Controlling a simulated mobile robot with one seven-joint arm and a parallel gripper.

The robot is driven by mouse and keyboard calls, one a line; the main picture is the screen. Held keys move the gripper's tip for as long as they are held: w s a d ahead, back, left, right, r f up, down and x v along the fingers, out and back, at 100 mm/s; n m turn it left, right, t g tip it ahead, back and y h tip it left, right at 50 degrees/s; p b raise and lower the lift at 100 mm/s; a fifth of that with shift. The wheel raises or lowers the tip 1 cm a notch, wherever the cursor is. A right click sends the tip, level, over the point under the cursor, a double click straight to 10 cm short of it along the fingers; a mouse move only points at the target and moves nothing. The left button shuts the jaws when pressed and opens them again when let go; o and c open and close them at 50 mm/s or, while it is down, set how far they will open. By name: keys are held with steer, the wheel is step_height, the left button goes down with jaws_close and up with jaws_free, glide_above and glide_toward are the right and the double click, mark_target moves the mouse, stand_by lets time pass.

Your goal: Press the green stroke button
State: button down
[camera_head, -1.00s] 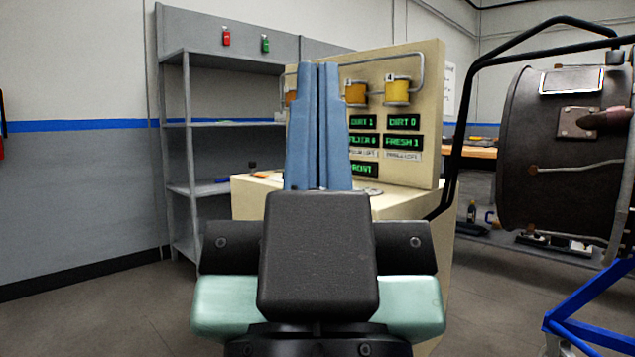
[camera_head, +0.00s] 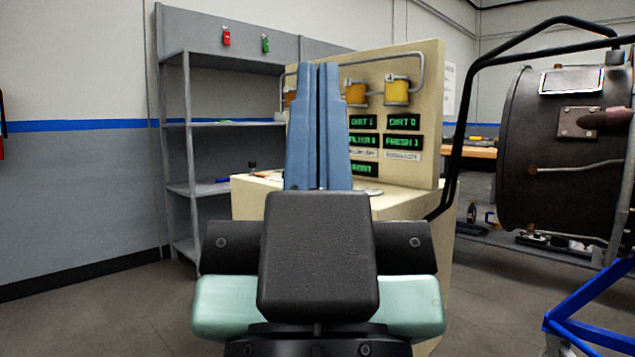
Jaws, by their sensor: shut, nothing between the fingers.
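My gripper (camera_head: 318,72) points up and forward in the middle of the view, its two blue fingers together and empty. It stands in front of a cream console (camera_head: 437,120) and hides part of its panel and worktop. The panel carries several black displays with green text, such as the one reading "CHRT 0" (camera_head: 403,122), and yellow-orange cylinders (camera_head: 397,91) above them. I cannot make out a green stroke button; the fingers cover part of the panel's left side. I cannot tell how far the fingertips are from the panel.
A large dark drum (camera_head: 535,150) with black tubing and a blue frame (camera_head: 590,310) is on the right. Floor at left is clear.

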steer(key=shift+r, duration=0.1)
step_height(320, 180, up, 45)
steer(key=p, duration=4.5)
